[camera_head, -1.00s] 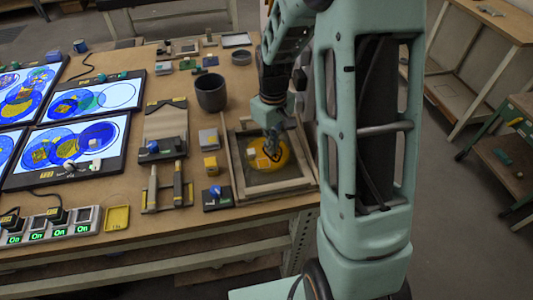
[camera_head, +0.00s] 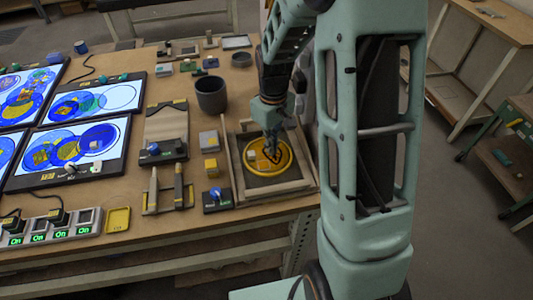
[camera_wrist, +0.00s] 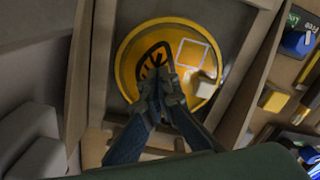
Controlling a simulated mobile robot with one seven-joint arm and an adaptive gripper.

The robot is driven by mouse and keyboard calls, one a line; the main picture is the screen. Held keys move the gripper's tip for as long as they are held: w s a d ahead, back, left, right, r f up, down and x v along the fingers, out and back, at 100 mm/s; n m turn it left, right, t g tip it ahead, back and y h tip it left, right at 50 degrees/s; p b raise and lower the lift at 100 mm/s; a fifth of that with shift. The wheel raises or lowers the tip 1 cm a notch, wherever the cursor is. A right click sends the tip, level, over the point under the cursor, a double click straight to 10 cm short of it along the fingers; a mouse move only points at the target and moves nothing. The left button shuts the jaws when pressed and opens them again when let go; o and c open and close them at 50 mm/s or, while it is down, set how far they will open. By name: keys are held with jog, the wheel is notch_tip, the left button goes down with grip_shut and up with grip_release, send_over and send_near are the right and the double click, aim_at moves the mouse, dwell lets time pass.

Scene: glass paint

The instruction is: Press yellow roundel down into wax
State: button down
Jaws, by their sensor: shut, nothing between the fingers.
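The yellow roundel (camera_head: 282,165) lies flat inside the wooden frame (camera_head: 232,170), on the dark bed (camera_head: 262,186) there. It carries a black leaf-like outline and a pale square outline. In the wrist view the roundel (camera_wrist: 133,60) fills the middle. My gripper (camera_head: 271,150) is shut and empty over the roundel. In the wrist view my gripper's fingertips (camera_wrist: 160,82) are together at the black outline, and look to be at or very near the surface. Contact cannot be told for sure. How deep the roundel sits is unclear.
A dark cup (camera_head: 211,95) stands behind the frame's left corner. A yellow block (camera_head: 211,166) and a blue-knobbed switch box (camera_head: 216,198) lie left of the frame. Lit panels (camera_head: 80,150) and a yellow tray (camera_head: 118,219) are farther left.

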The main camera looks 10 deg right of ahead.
jog(key=shift+r+p, duration=1.9)
jog(key=shift+r, duration=1.1)
jog(key=shift+w, duration=0.1)
